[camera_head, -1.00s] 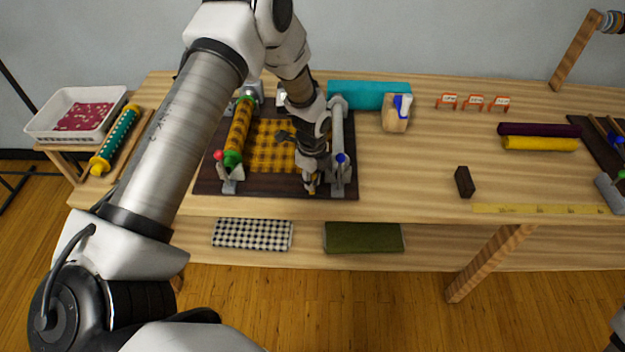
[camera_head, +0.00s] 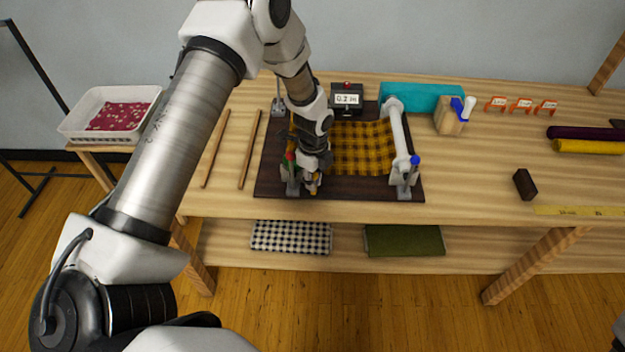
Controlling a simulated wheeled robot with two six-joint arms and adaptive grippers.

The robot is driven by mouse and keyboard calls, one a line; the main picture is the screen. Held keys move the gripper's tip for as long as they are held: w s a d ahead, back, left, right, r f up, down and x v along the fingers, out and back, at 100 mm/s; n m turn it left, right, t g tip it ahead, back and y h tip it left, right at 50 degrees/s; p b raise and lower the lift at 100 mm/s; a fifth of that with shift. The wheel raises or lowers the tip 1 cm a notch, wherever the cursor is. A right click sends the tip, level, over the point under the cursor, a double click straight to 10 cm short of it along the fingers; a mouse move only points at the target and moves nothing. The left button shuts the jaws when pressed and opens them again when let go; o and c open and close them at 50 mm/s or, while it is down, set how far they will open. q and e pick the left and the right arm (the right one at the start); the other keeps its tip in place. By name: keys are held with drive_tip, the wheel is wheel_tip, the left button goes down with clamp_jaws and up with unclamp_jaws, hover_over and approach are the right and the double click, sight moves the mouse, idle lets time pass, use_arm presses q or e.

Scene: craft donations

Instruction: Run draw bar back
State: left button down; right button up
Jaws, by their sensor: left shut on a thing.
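My left gripper (camera_head: 312,183) is low over the left front part of the dark board (camera_head: 365,188), beside the left roller stand (camera_head: 291,180). It is shut on what looks like the draw bar; fingers and wrist hide most of it. Yellow-and-black plaid cloth (camera_head: 360,148) lies across the board from behind my wrist to the white roller (camera_head: 398,130) at the right. The roller's front stand has a blue knob (camera_head: 415,160). The fabric roll on the left stand is mostly hidden by my arm. A counter (camera_head: 347,99) behind reads 0.2 m.
A teal block (camera_head: 410,96) and a wooden block with a blue-handled tool (camera_head: 450,122) stand behind right. Two wooden sticks (camera_head: 232,150) lie left. A dark block (camera_head: 525,184) and yellow ruler (camera_head: 580,210) lie right, with clear table between.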

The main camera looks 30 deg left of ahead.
use_arm(q)
drive_tip(key=shift+w+a+r, duration=0.1)
drive_tip(key=shift+w+r, duration=0.05)
drive_tip(key=c, duration=1.2)
unclamp_jaws()
drive_tip(key=shift+s+a, duration=0.2)
drive_tip(key=shift+s, duration=0.1)
drive_tip(key=shift+w+d, duration=0.1)
wheel_tip(320, 180, up, 12)
drive_tip(key=shift+f, duration=0.1)
